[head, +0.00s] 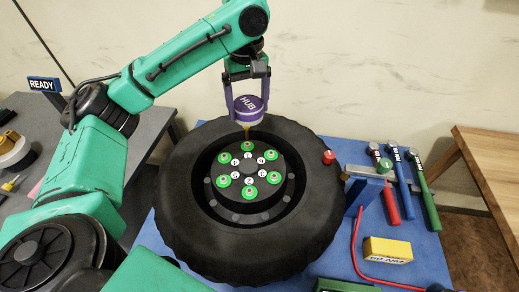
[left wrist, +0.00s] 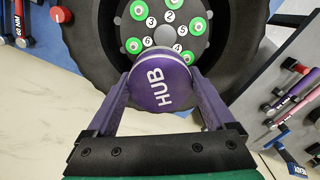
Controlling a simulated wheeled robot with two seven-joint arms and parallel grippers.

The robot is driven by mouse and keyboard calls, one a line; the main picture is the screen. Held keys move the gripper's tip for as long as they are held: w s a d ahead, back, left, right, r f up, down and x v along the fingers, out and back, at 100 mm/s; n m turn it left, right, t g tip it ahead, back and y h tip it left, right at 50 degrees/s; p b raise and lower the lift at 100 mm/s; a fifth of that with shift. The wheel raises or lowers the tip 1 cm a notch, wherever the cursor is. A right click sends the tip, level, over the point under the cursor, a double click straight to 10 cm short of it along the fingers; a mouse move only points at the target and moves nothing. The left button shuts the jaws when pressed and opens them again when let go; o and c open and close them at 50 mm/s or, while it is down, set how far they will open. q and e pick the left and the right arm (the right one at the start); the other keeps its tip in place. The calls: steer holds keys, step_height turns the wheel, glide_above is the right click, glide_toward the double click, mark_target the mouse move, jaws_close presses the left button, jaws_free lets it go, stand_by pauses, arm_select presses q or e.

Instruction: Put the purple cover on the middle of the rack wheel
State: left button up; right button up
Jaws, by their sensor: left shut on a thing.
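The purple cover (head: 248,109), marked HUB, is a round cap held upright in the air over the far side of the wheel's hub. My left gripper (head: 248,101) is shut on it, with one finger on each side; the cover also shows in the left wrist view (left wrist: 160,80). The rack wheel (head: 190,215) lies flat, a black tyre with a dark hub carrying green-ringed nuts and white numbered discs. The hub's middle (head: 249,169) is bare in the head view. In the left wrist view the cover hides part of the hub. My right gripper is not in view.
The wheel lies on a blue table (head: 330,265). A grey bench (head: 150,135) with a READY sign (head: 44,84) stands at left.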

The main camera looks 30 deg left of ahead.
arm_select(q)
steer(key=b, duration=0.2)
glide_above(248, 168)
step_height(248, 168, down, 5)
step_height(248, 168, down, 13)
steer(key=shift+f+p, duration=0.1)
steer(key=shift+p, duration=0.75)
steer(key=shift+f, duration=0.35)
steer(key=o, duration=1.2)
steer(key=shift+c, duration=0.2)
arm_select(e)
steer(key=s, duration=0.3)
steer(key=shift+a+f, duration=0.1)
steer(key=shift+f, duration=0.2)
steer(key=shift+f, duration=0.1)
